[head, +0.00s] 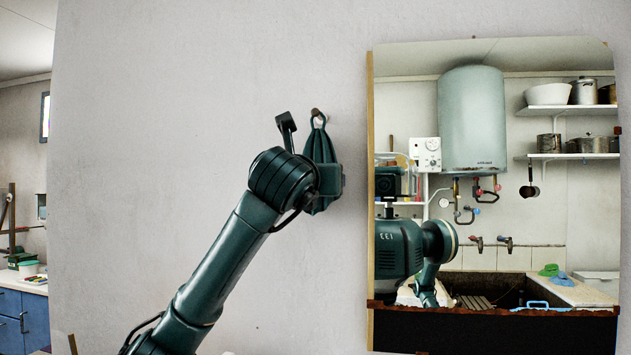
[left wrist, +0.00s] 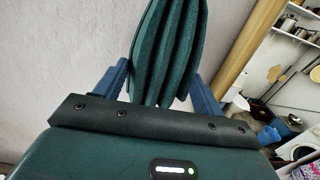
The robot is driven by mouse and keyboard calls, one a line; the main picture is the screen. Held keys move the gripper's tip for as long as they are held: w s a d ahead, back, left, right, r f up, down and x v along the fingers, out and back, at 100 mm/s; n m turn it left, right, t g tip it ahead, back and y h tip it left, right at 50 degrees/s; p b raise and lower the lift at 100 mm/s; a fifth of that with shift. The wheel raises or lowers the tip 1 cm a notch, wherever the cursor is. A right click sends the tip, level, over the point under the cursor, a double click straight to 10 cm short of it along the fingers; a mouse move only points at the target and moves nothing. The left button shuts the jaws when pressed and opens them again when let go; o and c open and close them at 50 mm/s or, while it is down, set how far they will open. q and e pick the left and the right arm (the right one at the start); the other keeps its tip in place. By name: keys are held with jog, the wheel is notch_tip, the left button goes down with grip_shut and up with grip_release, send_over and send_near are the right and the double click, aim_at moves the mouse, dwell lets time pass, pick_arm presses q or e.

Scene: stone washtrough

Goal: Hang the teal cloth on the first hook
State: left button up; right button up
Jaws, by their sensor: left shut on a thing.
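The teal cloth (head: 319,149) is gathered in folds, with a loop at its top, in front of the wall in the head view. The hook (head: 316,112) is a small brown peg on the wall, right at the loop. I cannot tell whether the loop is around the peg or only in front of it. My left gripper (head: 326,180) is shut on the cloth's lower part. The cloth's folds (left wrist: 165,50) also show between the blue-grey fingers of the left gripper (left wrist: 160,85) in the left wrist view. My right gripper is not directly in view.
A mirror (head: 372,200) with a wooden edge hangs on the wall to the right of the cloth. It reflects part of me, a boiler, shelves with pots and a trough. The wall (head: 180,100) left of the hook is bare. A blue cabinet (head: 30,320) stands far left.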

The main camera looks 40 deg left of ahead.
pick_arm(q)
jog(key=o, duration=1.1)
jog(key=shift+c, duration=0.2)
jog(key=shift+s, duration=0.1)
jog(key=b+v, duration=0.2)
jog(key=v, duration=1.1)
jog(key=shift+b, duration=0.35)
